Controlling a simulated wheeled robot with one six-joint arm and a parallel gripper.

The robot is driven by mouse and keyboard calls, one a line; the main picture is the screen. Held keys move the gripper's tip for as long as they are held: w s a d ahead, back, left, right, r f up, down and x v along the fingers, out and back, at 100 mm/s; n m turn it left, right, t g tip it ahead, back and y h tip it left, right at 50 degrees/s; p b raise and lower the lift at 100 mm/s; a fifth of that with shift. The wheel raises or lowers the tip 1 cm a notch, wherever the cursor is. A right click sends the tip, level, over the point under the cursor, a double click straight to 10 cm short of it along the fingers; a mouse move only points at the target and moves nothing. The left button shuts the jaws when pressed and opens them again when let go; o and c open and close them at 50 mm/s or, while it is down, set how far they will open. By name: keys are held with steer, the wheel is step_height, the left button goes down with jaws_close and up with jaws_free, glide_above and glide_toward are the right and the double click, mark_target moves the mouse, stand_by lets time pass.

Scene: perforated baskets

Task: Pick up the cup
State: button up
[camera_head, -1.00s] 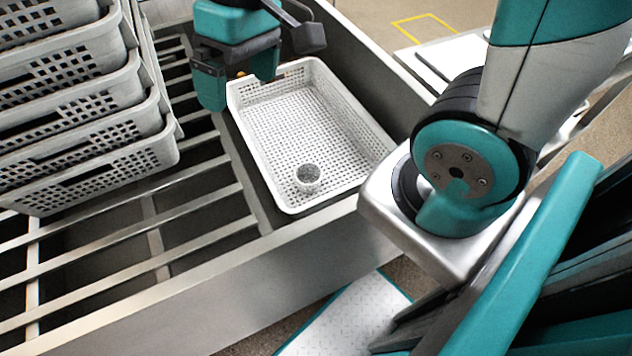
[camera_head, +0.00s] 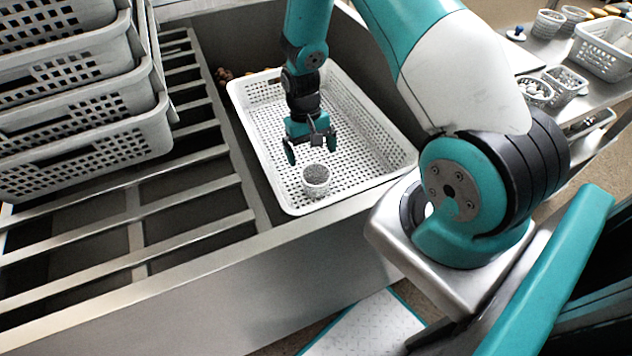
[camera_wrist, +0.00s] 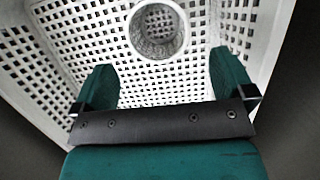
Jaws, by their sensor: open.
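My gripper (camera_head: 311,156) is open and empty, pointing down above the basket floor, just behind the cup in the head view. In the wrist view the cup (camera_wrist: 158,28) lies ahead of the gap between the two teal fingers of my gripper (camera_wrist: 165,85).
A stack of grey perforated baskets (camera_head: 85,120) stands at the left on metal rails (camera_head: 150,215). A table at the upper right holds several small perforated cups (camera_head: 565,80) and another basket (camera_head: 605,48).

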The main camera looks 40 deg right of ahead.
mark_target(317, 180)
steer(key=x, duration=0.9)
steer(key=shift+s+d+f, duration=0.1)
steer(key=shift+s+f, duration=0.05)
steer(key=shift+f, duration=0.05)
steer(key=shift+c, duration=0.5)
steer(key=c, duration=0.7)
